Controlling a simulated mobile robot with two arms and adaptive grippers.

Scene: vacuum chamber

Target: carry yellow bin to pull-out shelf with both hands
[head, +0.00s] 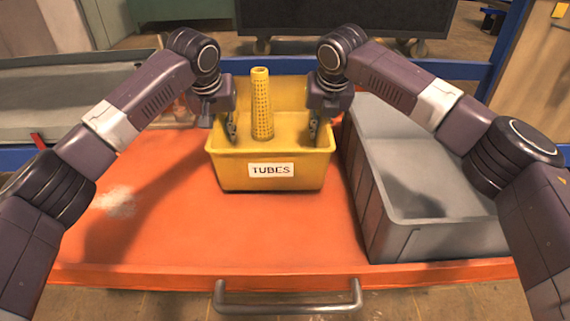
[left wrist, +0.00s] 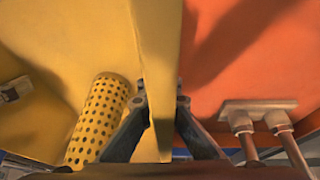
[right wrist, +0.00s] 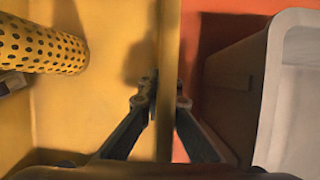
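The yellow bin (head: 230,170) with a "TUBES" label is at the middle of the orange shelf (head: 200,240), which has a metal handle at its front. I cannot tell whether its base touches the surface. A yellow perforated tube (head: 261,105) stands in the bin. My left gripper (head: 230,128) is at the bin's left wall, and my right gripper (head: 314,128) is at its right wall. In the left wrist view, the fingers (left wrist: 162,102) close on both sides of the wall (left wrist: 155,50). In the right wrist view, the fingers (right wrist: 165,100) do the same.
A grey bin (head: 390,235) stands close to the right of the yellow bin. A grey tray-like surface (head: 60,95) lies at the back left. Copper-coloured rods on a bracket (left wrist: 258,106) show beside the bin in the left wrist view. The orange surface is clear at front left.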

